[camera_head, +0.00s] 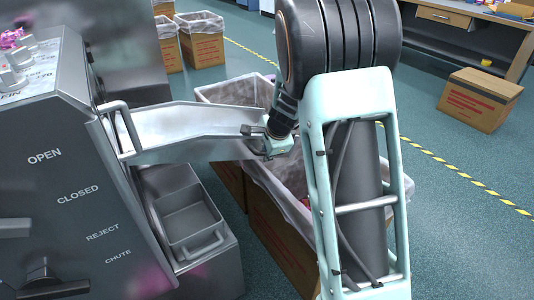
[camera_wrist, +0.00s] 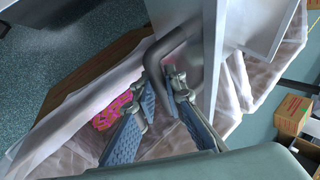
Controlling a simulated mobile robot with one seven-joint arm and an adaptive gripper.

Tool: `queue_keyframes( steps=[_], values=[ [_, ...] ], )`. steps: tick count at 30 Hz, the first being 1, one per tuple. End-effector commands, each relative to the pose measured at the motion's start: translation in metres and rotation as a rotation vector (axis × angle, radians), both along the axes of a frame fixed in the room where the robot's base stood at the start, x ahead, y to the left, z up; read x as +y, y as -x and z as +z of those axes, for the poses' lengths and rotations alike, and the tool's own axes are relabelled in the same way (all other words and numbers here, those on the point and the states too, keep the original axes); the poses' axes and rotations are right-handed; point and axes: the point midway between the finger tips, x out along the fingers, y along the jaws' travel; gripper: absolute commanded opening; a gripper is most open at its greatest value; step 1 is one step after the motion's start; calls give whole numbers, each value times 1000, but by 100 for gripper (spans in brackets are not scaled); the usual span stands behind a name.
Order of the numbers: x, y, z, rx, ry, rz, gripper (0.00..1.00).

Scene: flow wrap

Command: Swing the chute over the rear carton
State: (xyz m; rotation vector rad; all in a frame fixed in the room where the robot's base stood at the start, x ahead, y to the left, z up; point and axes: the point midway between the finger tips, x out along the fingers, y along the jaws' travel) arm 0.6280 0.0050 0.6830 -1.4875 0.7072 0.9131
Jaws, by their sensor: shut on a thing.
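The chute (camera_head: 185,128) is a grey metal trough running right from the machine to above the lined cartons. My gripper (camera_head: 270,143) is at its outer end, shut on the bent grey handle (camera_wrist: 170,43) below the chute plate (camera_wrist: 262,22) in the wrist view; my gripper's blue-padded fingers (camera_wrist: 164,90) also show there. The rear carton (camera_head: 226,93), with a white liner, shows behind the chute. The front carton (camera_head: 272,222) stands on the near side, partly hidden by my arm. The chute's end lies near where the two meet; I cannot tell exactly over which.
The grey machine (camera_head: 60,190) with CLOSED and REJECT lettering stands left, with a metal bin (camera_head: 188,220) beside it. Pink packets (camera_wrist: 110,112) lie in a carton below my gripper. A closed carton (camera_head: 480,98) and a bench (camera_head: 450,20) are at right. Floor between is free.

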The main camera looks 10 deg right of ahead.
Motion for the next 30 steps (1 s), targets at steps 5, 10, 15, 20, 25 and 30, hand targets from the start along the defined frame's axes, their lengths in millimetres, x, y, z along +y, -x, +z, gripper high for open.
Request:
queue_keyframes(
  steps=[5,10,15,20,25,30],
  values=[
    [0,0,0,0,0,0,0],
    [0,-7,0,-2,1,13,0],
    [2,-33,0,-2,1,72,0],
    [6,-59,1,-1,0,136,0],
    [11,-85,3,-2,-1,201,0],
    [18,-109,3,-1,-1,262,0]
  ],
)
